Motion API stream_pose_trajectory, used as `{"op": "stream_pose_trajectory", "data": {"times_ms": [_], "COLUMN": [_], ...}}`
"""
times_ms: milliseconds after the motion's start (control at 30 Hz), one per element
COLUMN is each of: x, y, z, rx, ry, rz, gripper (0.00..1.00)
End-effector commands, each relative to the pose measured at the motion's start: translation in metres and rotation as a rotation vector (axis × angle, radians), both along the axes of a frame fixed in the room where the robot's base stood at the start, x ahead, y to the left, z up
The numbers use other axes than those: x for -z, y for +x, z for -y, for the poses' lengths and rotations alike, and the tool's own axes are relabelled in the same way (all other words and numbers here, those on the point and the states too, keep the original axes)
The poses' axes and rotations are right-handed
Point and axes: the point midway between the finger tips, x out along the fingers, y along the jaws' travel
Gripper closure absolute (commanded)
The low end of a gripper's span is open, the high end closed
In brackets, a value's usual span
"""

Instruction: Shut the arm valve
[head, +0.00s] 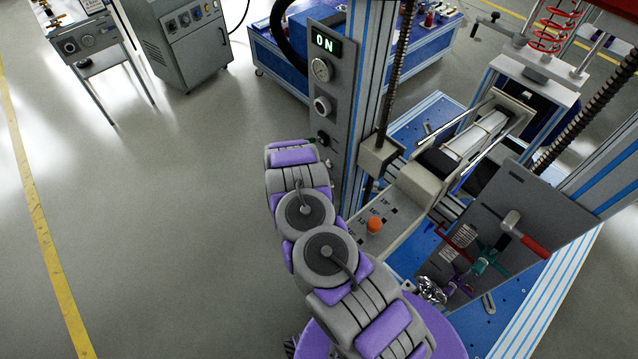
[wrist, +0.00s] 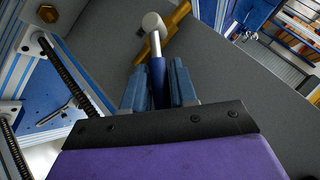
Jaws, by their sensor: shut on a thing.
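In the wrist view, my gripper (wrist: 160,88) has its two blue-grey fingers closed around a blue lever handle (wrist: 157,68). The lever has a pale round hub (wrist: 153,24) at its far end, beside a yellow-brown bar or pipe. A grey surface lies behind it. In the head view my grey and purple arm reaches up to the machine's column, and its fingertips and the blue lever cannot be made out. Another lever with a red handle (head: 532,246) and a pale hub sits on the dark panel (head: 545,205) at the right. No label naming the arm valve is readable.
The grey control column (head: 332,85) shows an ON display and a gauge. An orange button (head: 374,225) sits on a pale box beside my arm. Lead screws and striped frame posts crowd the right. A blue workbench (head: 280,65) stands behind. The left floor is free.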

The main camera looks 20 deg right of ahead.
Motion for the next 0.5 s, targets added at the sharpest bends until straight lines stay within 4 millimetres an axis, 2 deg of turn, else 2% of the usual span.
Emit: {"op": "stream_pose_trajectory", "data": {"times_ms": [500], "x": [-0.008], "y": [0.02], "z": [-0.007], "rx": [-0.001], "ry": [-0.099], "rz": [-0.266], "gripper": [1.0]}}
